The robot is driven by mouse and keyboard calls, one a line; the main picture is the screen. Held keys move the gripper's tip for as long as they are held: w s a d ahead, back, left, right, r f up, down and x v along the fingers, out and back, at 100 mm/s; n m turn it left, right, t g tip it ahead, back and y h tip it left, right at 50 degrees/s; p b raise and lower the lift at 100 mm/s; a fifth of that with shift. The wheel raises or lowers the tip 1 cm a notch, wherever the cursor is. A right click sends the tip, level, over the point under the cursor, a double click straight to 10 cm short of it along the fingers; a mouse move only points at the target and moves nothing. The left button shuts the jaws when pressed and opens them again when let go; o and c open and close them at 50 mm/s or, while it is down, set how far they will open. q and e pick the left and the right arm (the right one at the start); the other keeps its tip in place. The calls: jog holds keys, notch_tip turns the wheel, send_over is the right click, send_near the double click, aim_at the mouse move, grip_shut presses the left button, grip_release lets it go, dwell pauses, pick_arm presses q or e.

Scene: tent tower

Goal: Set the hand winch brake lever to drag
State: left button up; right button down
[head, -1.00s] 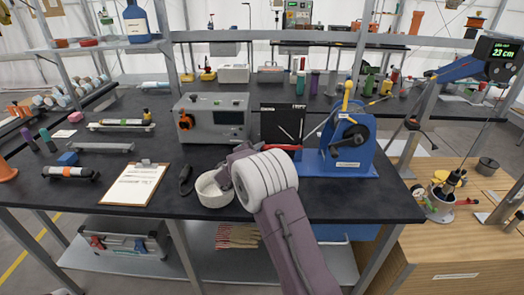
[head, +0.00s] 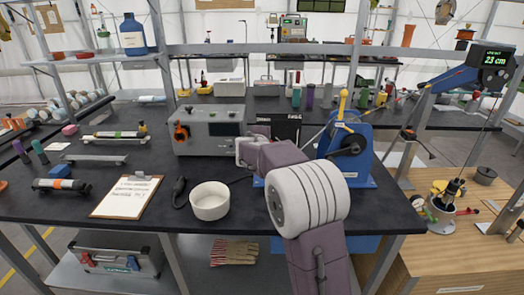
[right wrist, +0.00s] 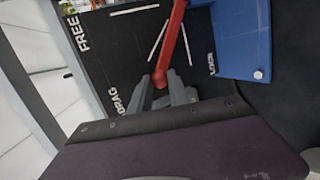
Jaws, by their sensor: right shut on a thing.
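The blue hand winch (head: 358,165) stands at the bench's right end, with a black label panel (head: 285,121) beside it. In the right wrist view the panel (right wrist: 110,65) bears FREE, DRAG and LOCK, with white mark lines. The red brake lever (right wrist: 173,45) lies between the DRAG line and the LOCK line. My right gripper (right wrist: 162,92) is shut on the lever's knob end. In the head view my right arm hides the lever and the fingertips. My left gripper is not in view.
A white bowl (head: 210,203), a dark handheld tool (head: 179,192) and a clipboard (head: 127,197) lie left of my arm. A grey instrument box (head: 208,135) stands behind them. A yellow-knobbed handle (head: 342,103) rises from the winch.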

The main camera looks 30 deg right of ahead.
jog(key=shift+s+d+r+m+y, duration=0.2)
jog(key=shift+d+r+m, duration=0.15)
jog(key=shift+r, duration=0.15)
jog(key=shift+s+d+r+m+y, duration=0.25)
jog(key=shift+d+r, duration=0.1)
jog(key=shift+r, duration=0.1)
jog(key=c, duration=1.2)
grip_release()
jog(key=shift+c, duration=0.2)
jog(key=v, duration=0.9)
jog(key=shift+f, duration=0.2)
